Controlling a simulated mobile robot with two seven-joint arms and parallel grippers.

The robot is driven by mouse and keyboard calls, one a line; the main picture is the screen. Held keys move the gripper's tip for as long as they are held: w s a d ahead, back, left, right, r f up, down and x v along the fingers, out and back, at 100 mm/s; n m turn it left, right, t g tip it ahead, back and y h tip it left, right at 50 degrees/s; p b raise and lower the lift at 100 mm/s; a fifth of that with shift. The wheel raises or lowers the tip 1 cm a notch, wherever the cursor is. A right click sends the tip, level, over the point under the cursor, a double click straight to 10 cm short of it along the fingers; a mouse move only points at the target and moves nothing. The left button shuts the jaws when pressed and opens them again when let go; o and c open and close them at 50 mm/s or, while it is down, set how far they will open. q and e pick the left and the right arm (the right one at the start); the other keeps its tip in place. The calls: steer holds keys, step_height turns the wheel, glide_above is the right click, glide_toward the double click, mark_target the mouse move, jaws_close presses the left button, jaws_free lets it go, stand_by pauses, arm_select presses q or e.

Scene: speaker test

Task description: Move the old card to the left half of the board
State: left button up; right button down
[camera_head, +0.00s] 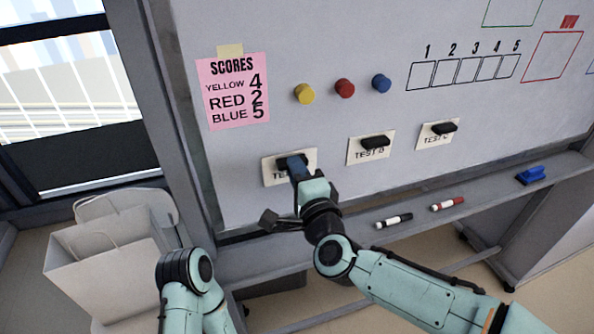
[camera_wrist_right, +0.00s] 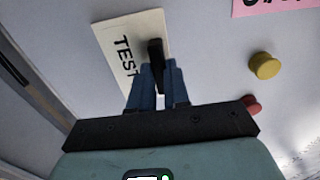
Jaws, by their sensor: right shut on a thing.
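Three cream test cards are on the whiteboard (camera_head: 240,180). The leftmost test card (camera_head: 270,172) also shows in the wrist view (camera_wrist_right: 108,36); its last letter is hidden. The TEST B card (camera_head: 356,146) and TEST C card (camera_head: 427,132) are to its right, each with a black handle-like holder. A pink SCORES card (camera_head: 225,105) is at upper left. I cannot tell which is the old card. My right gripper (camera_head: 294,164) is shut on the leftmost card's black holder (camera_wrist_right: 155,50), with the card against the board. My left gripper is out of view.
Yellow (camera_head: 304,93), red (camera_head: 345,88) and blue (camera_head: 381,83) round magnets are above the cards. Bags (camera_head: 105,270) stand at left. Board below the SCORES card is bare.

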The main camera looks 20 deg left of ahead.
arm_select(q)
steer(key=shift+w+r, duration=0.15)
arm_select(e)
steer(key=shift+w+a, duration=0.25)
steer(key=shift+w, duration=0.15)
stand_by(0.5)
steer(key=c, duration=0.6)
jaws_free()
steer(key=shift+s, duration=0.1)
arm_select(q)
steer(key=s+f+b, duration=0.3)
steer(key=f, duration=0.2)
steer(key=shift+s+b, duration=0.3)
steer(key=shift+b, duration=0.05)
arm_select(e)
steer(key=v, duration=0.7)
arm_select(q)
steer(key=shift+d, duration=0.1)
